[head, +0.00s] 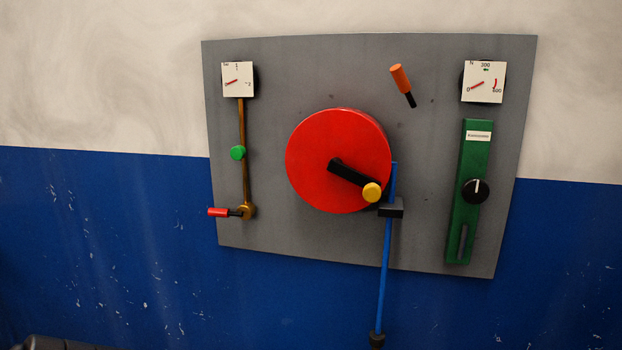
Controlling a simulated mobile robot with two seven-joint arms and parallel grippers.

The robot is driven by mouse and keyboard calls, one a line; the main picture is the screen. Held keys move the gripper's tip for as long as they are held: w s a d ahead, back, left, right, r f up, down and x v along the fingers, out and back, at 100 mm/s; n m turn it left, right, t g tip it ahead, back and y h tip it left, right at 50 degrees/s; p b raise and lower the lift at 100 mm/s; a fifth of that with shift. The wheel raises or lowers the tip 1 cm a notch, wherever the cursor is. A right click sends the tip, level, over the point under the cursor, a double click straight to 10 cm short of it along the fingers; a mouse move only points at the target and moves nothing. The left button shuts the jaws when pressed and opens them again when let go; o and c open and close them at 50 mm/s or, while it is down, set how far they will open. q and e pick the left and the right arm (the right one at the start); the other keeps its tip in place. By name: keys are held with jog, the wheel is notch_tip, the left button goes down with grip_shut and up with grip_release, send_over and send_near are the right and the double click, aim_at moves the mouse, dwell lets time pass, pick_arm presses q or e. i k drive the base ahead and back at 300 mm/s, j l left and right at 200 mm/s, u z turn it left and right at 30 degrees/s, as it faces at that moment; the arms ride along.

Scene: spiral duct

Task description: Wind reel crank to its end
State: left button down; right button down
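The reel is a red disc (318,185) on the grey panel, a little right of the picture's middle line. Its crank is a black arm (350,174) that runs from the hub down to the right. A yellow knob (372,192) sits at the arm's outer end, near the disc's lower right rim. A blue cable or rod (384,270) hangs from the reel's right side through a black block (391,210) and ends in a dark weight (377,340). Neither gripper shows in the head view.
The grey panel (290,245) also bears two white dials (237,80) (484,82), an orange handle (400,78), a brass rod (242,125) with a green knob (238,153), a red handle (218,212), and a green plate (472,150) with a black knob (475,191). The space before the panel looks clear.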

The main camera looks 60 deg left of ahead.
aim_at(371, 192)
jog(key=j+u, duration=0.1)
jog(key=u, duration=0.7)
jog(key=j+u, duration=0.1)
jog(key=u, duration=0.3)
jog(key=i, duration=0.05)
